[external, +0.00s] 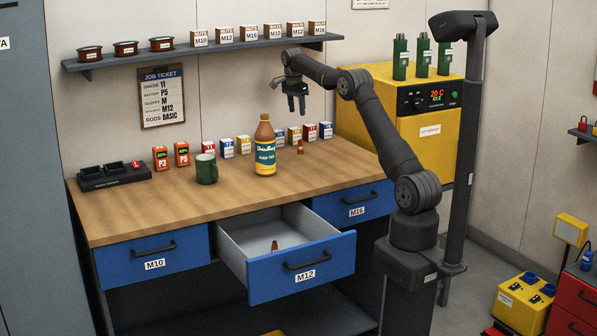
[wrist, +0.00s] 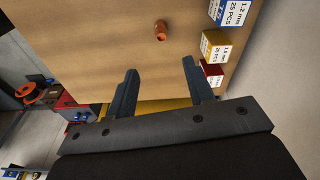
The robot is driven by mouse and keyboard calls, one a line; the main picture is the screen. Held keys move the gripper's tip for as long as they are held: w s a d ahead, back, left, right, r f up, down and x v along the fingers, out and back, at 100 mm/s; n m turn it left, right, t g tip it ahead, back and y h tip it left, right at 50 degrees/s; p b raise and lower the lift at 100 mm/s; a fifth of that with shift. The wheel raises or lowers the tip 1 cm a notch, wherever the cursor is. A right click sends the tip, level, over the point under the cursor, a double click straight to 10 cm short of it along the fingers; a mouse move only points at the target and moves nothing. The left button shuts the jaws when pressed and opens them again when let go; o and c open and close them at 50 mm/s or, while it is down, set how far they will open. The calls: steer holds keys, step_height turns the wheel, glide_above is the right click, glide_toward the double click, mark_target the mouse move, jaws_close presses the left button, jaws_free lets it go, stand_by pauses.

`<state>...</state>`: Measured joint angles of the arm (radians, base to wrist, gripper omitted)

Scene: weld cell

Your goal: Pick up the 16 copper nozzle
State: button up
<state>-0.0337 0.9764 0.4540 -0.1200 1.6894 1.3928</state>
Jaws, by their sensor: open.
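A small copper nozzle (external: 300,147) stands on the workbench to the right of the bottle, near the row of small boxes. It also shows in the wrist view (wrist: 160,30), on the wood beyond my fingertips. Another small copper piece (external: 275,245) stands inside the open M12 drawer. I cannot read a size on either piece. My gripper (external: 297,106) is open and empty, high above the back right of the bench and above the bench nozzle. In the wrist view its two fingers (wrist: 160,68) are spread wide, apart from the nozzle.
A tall brown bottle (external: 265,150) and a green mug (external: 207,169) stand left of the bench nozzle. Small labelled boxes (wrist: 215,46) line the bench's back. The yellow machine (external: 430,130) stands at the right. The M12 drawer (external: 302,268) is pulled out. The bench front is clear.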

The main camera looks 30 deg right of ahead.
mark_target(300, 140)
steer(key=f, duration=0.4)
steer(key=d+f, duration=0.1)
steer(key=f, duration=0.7)
steer(key=shift+w+d, duration=0.15)
steer(key=shift+d, duration=0.05)
steer(key=f, duration=0.5)
steer(key=shift+w+d, duration=0.15)
steer(key=shift+d, duration=0.25)
steer(key=shift+r, duration=0.1)
steer(key=shift+c, duration=0.5)
jaws_close()
